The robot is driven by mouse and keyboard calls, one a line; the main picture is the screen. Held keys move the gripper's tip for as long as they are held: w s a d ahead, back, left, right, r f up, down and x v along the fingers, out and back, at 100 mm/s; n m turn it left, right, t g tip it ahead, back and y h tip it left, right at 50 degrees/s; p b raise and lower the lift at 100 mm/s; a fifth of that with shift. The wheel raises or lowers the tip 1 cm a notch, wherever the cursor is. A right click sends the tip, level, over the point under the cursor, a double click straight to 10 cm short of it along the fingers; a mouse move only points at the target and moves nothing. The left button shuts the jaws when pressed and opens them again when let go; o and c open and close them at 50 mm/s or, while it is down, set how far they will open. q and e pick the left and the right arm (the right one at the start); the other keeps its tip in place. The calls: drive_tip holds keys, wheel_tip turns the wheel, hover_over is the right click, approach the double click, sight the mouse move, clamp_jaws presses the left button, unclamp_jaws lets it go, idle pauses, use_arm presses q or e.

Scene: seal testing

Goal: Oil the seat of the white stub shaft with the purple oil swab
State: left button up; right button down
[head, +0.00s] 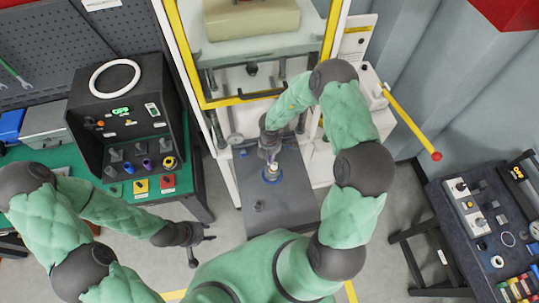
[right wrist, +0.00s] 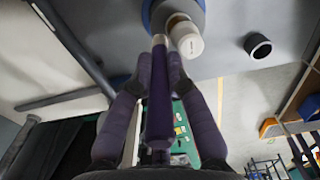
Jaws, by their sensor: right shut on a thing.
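The white stub shaft (right wrist: 188,38) has a brownish band near its base and stands in a blue-rimmed round fixture (right wrist: 205,6); in the head view the shaft (head: 271,170) is on the grey plate of the press. My right gripper (right wrist: 159,68) is shut on the purple oil swab (right wrist: 158,105). The swab's pale tip is right beside the shaft; I cannot tell whether they touch. In the head view my right gripper (head: 270,155) is just above the fixture and hides part of it. My left gripper (head: 201,248) is open and empty, off to the left above the floor.
A dark hollow cylinder (right wrist: 258,46) stands on the plate near the shaft. The press has a yellow-edged guard (head: 245,99) behind and a red-tipped yellow lever (head: 412,120) at right. A black test box (head: 125,115) and a parts cart (head: 480,205) flank it.

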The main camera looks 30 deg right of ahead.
drive_tip(key=shift+d, duration=0.1)
drive_tip(key=shift+s+d+p, duration=0.1)
drive_tip(key=shift+d+p, duration=0.2)
drive_tip(key=shift+d, duration=0.2)
drive_tip(key=shift+s+d, duration=0.35)
drive_tip(key=shift+w+a+r, duration=0.1)
drive_tip(key=shift+w+r, duration=0.05)
idle(0.6)
drive_tip(key=shift+s+d, duration=0.3)
drive_tip(key=shift+s, duration=0.65)
drive_tip(key=shift+s+d+f, duration=0.1)
drive_tip(key=shift+s+f, duration=0.1)
idle(0.3)
